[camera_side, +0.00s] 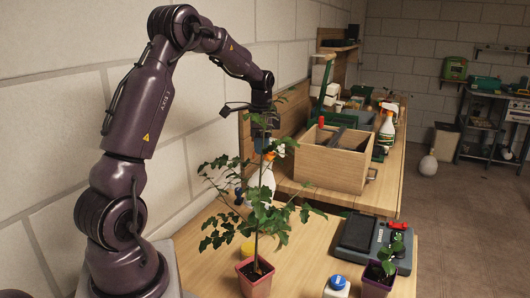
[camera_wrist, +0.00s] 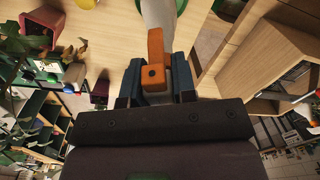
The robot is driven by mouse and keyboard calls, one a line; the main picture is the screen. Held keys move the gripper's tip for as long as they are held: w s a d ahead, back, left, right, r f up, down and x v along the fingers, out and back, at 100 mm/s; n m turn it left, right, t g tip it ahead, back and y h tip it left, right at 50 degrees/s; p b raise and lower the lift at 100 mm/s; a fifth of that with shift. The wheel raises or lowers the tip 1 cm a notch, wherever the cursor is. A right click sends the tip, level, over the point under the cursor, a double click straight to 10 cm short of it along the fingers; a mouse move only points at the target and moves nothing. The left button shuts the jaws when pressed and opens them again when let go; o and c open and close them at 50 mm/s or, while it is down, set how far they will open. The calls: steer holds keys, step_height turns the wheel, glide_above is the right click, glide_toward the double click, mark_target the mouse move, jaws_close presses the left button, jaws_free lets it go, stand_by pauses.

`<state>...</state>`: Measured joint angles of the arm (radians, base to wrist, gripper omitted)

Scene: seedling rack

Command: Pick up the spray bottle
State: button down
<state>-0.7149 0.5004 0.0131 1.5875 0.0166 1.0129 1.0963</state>
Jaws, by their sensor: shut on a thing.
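The spray bottle (camera_side: 264,179) has a white body and an orange head. In the side view it is upright behind a leafy potted plant (camera_side: 256,270), which hides part of it. My gripper (camera_side: 262,140) points down over the bottle's head, partly behind the leaves. In the wrist view the orange trigger (camera_wrist: 156,58) and white bottle body (camera_wrist: 159,14) show at the fingertips. My gripper (camera_wrist: 158,82) is shut on the bottle's head between its two blue-grey fingers. Leaves hide the bottle's base, so I cannot tell whether it touches the bench.
A wooden crate (camera_side: 327,165) with tools stands right of the bottle. Another spray bottle (camera_side: 387,128) stands farther back. A grey scale (camera_side: 357,233), a small potted plant (camera_side: 378,270) and a blue-capped bottle (camera_side: 337,287) are near the front right. The plant's leaves crowd my gripper.

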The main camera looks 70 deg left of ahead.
steer(key=s+d+r, duration=0.7)
steer(key=s, duration=0.1)
steer(key=n+t, duration=0.2)
steer(key=n, duration=0.2)
glide_above(262, 174)
steer(key=a, duration=0.1)
steer(key=shift+h, duration=0.3)
step_height(262, 174, down, 9)
steer(key=shift+s+a, duration=0.1)
steer(key=shift+a, duration=0.05)
steer(key=shift+w+a+f, duration=0.25)
steer(key=shift+w+f, duration=0.05)
steer(key=shift+f, duration=1.65)
